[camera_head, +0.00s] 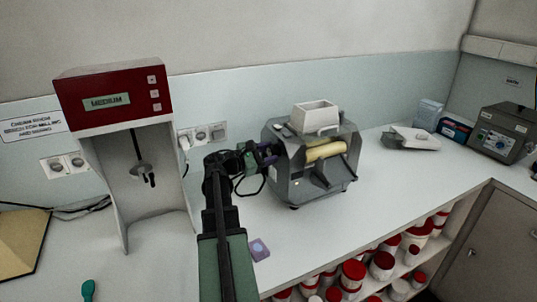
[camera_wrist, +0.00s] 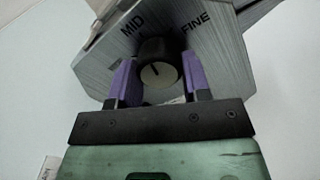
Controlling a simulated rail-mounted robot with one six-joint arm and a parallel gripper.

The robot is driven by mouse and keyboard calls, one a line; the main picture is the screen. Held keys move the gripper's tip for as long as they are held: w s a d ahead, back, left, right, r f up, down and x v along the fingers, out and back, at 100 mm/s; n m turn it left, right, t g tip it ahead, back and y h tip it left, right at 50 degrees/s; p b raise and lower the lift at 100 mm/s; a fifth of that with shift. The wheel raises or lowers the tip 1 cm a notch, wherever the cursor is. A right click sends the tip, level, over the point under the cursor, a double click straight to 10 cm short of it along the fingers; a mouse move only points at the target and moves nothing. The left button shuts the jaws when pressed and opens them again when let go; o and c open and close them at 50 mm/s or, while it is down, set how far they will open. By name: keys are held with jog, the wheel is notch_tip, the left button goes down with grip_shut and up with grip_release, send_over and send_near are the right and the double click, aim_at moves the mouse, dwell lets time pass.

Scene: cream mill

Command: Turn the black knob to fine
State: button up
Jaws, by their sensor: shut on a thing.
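The black knob (camera_wrist: 157,66) sits on the mill's grey side plate in the wrist view. It has a pale face with a short dark mark near its middle, and the labels MID and FINE are printed above it to the left and right. Whether the mark lines up with either label is hard to tell. My gripper (camera_wrist: 158,84) has one purple finger on each side of the knob and is shut on it. In the head view my gripper (camera_head: 268,153) is at the left side of the grey mill (camera_head: 284,182); the knob is hidden there.
A red-topped machine (camera_head: 112,92) reading MEDIUM stands at the left. A grey box device (camera_head: 503,133) and a small scale-like item (camera_head: 410,138) are at the right. A purple block (camera_head: 259,249) lies near the counter's front edge.

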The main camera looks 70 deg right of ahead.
jog(key=m, duration=0.4)
jog(key=shift+r+m, duration=0.1)
jog(key=shift+m, duration=2.1)
jog(key=o, duration=0.9)
jog(key=shift+w, duration=0.15)
jog(key=v, duration=1)
jog(key=shift+w+a, duration=0.2)
jog(key=shift+a, duration=0.05)
